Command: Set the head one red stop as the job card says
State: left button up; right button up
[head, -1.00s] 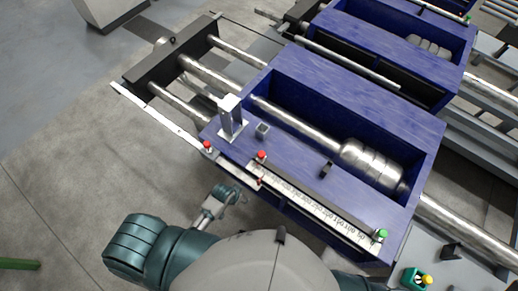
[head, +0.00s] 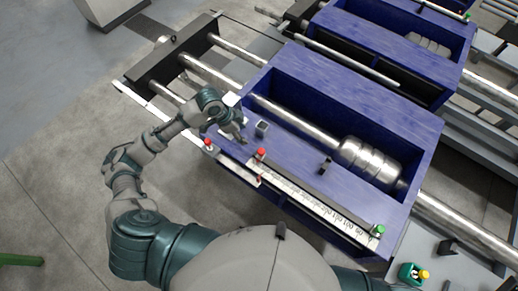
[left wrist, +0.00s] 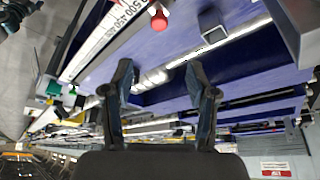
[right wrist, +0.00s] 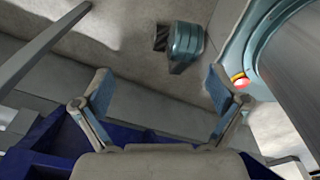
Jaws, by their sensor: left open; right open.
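In the head view the near blue machine (head: 345,185) carries a white scale strip (head: 310,200) along its front edge. A red-topped stop (head: 260,153) stands at the left end of the scale, and a green-topped stop (head: 379,231) at its right end. My left gripper (head: 242,138) is open above the blue top, just left of and behind the red stop, apart from it. In the left wrist view the red knob (left wrist: 159,21) lies beyond the open fingers (left wrist: 160,75). My right gripper (right wrist: 160,90) is open and empty in its wrist view. I cannot make out a job card.
A second red knob (head: 208,142) sits at the machine's left front corner. A small grey block (head: 262,128) stands near my left gripper. A steel roller (head: 370,162) lies in the trough. A teal box with a yellow button (head: 413,273) is at lower right.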

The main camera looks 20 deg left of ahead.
pick_arm(q)
send_near(261, 151)
jog(key=x, duration=0.8)
jog(key=shift+a+p, duration=0.25)
jog(key=shift+p, duration=0.15)
jog(key=shift+w+d+f, duration=0.1)
jog(key=shift+d+f, duration=0.3)
jog(key=shift+f, duration=0.05)
jog(key=shift+d, duration=0.15)
grip_shut()
pick_arm(e)
jog(key=shift+s+d+r, duration=0.1)
jog(key=shift+d+r, duration=0.2)
jog(key=shift+d, duration=0.55)
